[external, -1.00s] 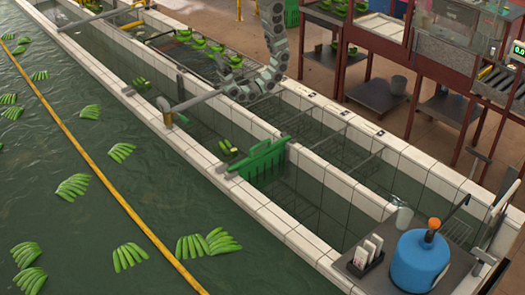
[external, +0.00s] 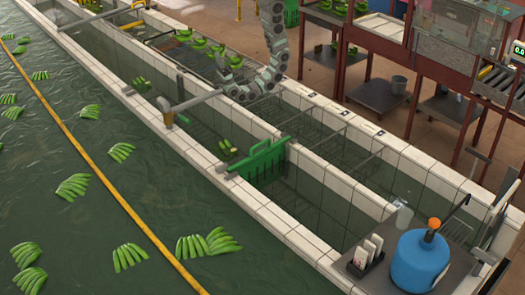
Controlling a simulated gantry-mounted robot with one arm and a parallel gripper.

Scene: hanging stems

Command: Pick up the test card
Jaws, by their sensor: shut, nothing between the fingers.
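Small white cards (external: 376,240) stand upright in a dark holder (external: 367,263) on the grey side table at the lower right. They look like the test cards, but their print is too small to read. My gripper (external: 226,78), at the curled end of my grey segmented arm, is over the narrow tank in the upper middle. It is far up and left of the cards and touches none of them. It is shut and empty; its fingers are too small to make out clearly.
A blue tank with an orange cap (external: 420,260) stands right of the card holder, with a clear jar (external: 403,216) behind it. A green gate (external: 262,163) and thin bars cross the tiled channels. Green banana bunches (external: 207,243) float at left.

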